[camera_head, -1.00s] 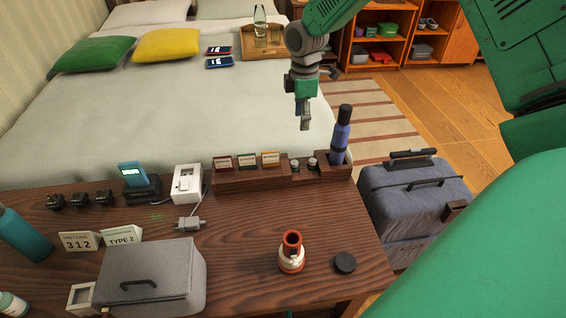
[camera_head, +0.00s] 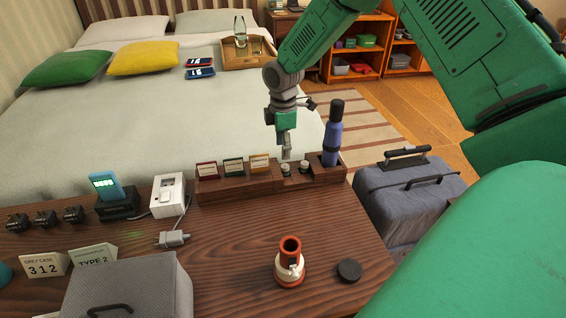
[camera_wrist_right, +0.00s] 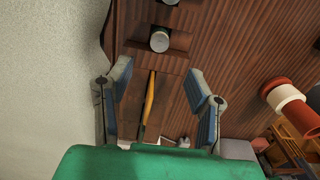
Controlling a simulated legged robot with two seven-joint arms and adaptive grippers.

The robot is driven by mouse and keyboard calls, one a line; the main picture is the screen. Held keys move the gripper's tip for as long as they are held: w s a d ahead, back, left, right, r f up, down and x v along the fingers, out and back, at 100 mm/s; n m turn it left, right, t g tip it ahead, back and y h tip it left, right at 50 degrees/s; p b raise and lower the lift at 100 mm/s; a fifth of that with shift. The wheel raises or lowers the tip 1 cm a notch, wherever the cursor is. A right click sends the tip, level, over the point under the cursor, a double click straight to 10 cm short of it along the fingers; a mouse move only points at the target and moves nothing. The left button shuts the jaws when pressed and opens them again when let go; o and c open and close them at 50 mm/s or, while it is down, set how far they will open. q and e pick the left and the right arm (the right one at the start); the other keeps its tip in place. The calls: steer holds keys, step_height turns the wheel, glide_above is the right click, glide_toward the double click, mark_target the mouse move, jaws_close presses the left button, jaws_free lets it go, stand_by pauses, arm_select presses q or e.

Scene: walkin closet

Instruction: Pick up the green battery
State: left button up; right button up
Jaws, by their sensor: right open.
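My right gripper (camera_head: 285,154) is open and empty above the rack, right of the yellow piece in the head view. My left gripper is not in view.
A white box (camera_head: 168,195) and a phone on a dock (camera_head: 105,186) are to the left. A red-and-white object (camera_head: 289,265) stands in front.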

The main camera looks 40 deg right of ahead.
mark_target(285, 165)
steer(key=f, duration=0.3)
steer(key=shift+d+b, duration=0.25)
steer(key=shift+b, duration=0.05)
steer(key=shift+d+f, duration=0.3)
steer(key=shift+f, duration=0.1)
steer(key=f+b, duration=0.1)
steer(key=f, duration=0.2)
steer(key=f+b, duration=0.1)
steer(key=shift+a+f+b, duration=0.3)
steer(key=shift+f, duration=0.05)
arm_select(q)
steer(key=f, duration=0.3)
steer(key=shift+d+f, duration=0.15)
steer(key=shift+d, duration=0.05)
arm_select(e)
steer(key=shift+d+r, duration=0.1)
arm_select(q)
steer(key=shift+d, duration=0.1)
arm_select(e)
steer(key=shift+d, duration=0.1)
jaws_close()
